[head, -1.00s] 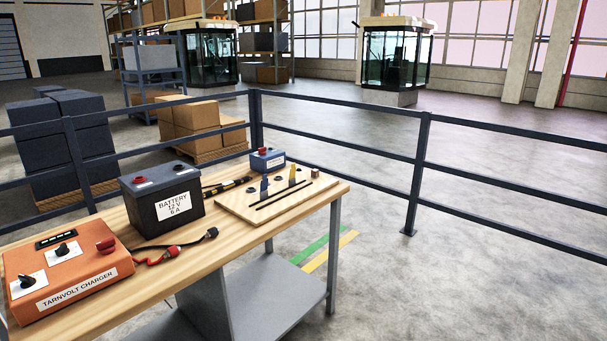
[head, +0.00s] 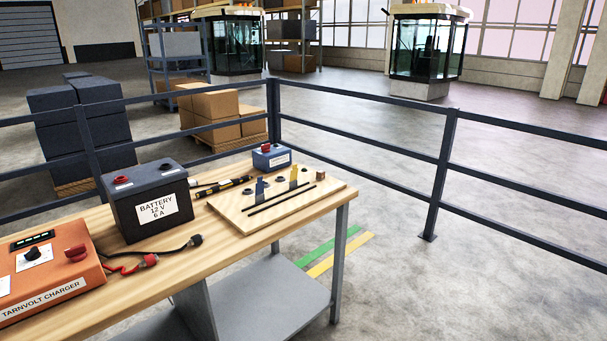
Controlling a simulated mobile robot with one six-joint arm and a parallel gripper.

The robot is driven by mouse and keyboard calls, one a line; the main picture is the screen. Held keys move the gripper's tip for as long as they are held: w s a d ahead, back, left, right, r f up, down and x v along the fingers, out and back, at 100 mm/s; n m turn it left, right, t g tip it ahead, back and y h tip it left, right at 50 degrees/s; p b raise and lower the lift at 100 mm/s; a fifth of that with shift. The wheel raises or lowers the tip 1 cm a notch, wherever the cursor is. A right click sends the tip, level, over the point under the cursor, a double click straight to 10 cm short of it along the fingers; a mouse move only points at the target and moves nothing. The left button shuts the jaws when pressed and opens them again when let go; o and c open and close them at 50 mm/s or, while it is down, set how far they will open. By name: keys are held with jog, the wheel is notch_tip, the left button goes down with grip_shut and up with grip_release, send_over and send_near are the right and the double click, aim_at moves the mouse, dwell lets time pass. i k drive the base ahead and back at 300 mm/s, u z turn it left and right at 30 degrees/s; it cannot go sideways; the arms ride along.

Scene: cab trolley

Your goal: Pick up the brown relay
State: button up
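A small brown block, which looks like the brown relay (head: 320,176), sits at the far right corner of a light wooden board (head: 268,218) on the workbench. The board also carries blue and yellow upright pieces, dark round parts and two thin dark rods. The block is small in view and nothing covers it. My gripper is not in view.
The wooden workbench (head: 120,283) also holds an orange charger (head: 62,255), a dark battery (head: 150,190), red and black leads (head: 145,261), a pen-like tool (head: 228,187) and a small blue box (head: 271,156). Dark railings (head: 440,180) run behind and right. The floor to the right is clear.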

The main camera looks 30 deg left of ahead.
aim_at(320, 176)
jog(key=u, duration=0.45)
jog(key=i, duration=0.75)
jog(key=u, duration=0.8)
jog(key=i, duration=0.5)
jog(key=u, duration=0.7)
jog(key=i, duration=0.55)
jog(key=u, duration=0.3)
